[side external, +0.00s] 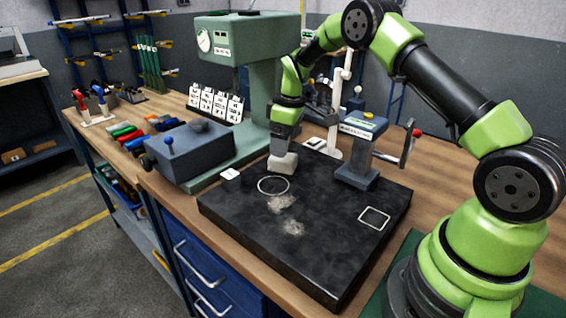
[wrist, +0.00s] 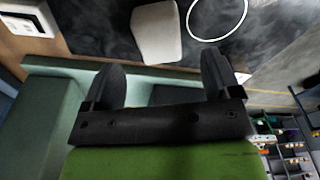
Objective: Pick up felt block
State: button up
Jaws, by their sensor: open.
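A pale off-white block (side external: 283,162), which I take to be the felt block, sits on the dark slab (side external: 330,275) near its back edge. It also shows in the wrist view (wrist: 156,32), at the top, beyond my fingertips. My gripper (side external: 284,147) is just above or beside the block in the side view; the exact gap cannot be told. In the wrist view, my gripper (wrist: 162,68) has its two dark fingers apart with nothing between them.
A white ring outline (side external: 273,185) is beside the block, and a white square outline (side external: 374,218) is at the right. A small white-topped block (side external: 231,174) stands at the slab's left edge. A green machine (side external: 262,75) and a grey-blue stand (side external: 357,175) are close by. The slab's front is clear.

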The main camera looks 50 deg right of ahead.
jog(key=f, duration=0.6)
jog(key=shift+w+a, duration=0.1)
jog(key=shift+w, duration=0.15)
jog(key=shift+c, duration=0.2)
jog(key=c, duration=1)
jog(key=shift+c, duration=0.2)
jog(key=shift+r, duration=0.15)
notch_tip(320, 180, up, 10)
jog(key=shift+f, duration=0.1)
